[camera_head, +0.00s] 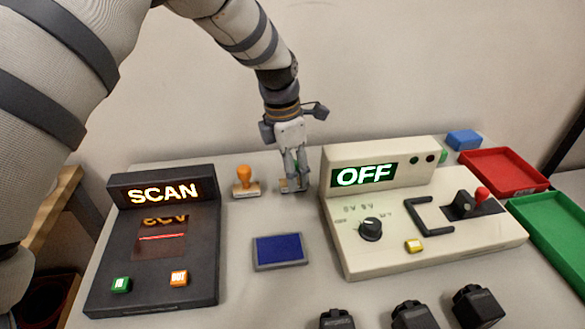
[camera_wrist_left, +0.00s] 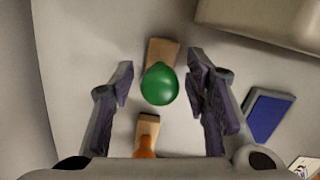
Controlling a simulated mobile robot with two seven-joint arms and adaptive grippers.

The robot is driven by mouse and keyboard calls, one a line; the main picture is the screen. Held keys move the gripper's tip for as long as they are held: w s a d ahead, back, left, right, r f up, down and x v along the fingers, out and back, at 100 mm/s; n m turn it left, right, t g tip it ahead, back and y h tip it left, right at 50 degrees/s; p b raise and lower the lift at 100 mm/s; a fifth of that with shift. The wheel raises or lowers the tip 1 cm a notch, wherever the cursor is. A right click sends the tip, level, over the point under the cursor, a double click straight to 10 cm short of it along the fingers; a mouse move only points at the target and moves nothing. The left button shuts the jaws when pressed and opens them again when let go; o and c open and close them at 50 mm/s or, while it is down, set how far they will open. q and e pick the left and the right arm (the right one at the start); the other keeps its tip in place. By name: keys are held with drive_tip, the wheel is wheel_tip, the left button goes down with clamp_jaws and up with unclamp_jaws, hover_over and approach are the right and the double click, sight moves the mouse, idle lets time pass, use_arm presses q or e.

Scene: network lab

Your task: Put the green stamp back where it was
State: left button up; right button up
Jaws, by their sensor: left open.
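The green stamp (camera_wrist_left: 160,84) stands upright on the table, its round green knob above a wooden base, in the left wrist view. In the head view its base (camera_head: 291,187) shows under my left gripper (camera_head: 294,180), and most of its knob is hidden by the fingers. My left gripper (camera_wrist_left: 163,88) is open, with one finger on each side of the knob and gaps between. The orange stamp (camera_head: 244,182) stands to its left in the head view. The blue ink pad (camera_head: 280,250) lies in front of them. My right gripper does not show.
A black scanner box (camera_head: 160,255) reading SCAN stands at left. A pale console (camera_head: 440,225) reading OFF stands close at right. Red (camera_head: 500,170) and green (camera_head: 555,230) trays and a blue block (camera_head: 463,140) lie further right. Several black blocks (camera_head: 414,315) line the front.

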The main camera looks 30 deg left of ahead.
sight(286, 183)
use_arm(q)
wheel_tip(286, 183, up, 12)
drive_tip(key=s+a, duration=0.1)
drive_tip(key=shift+r+p, duration=0.15)
drive_tip(key=shift+p, duration=0.25)
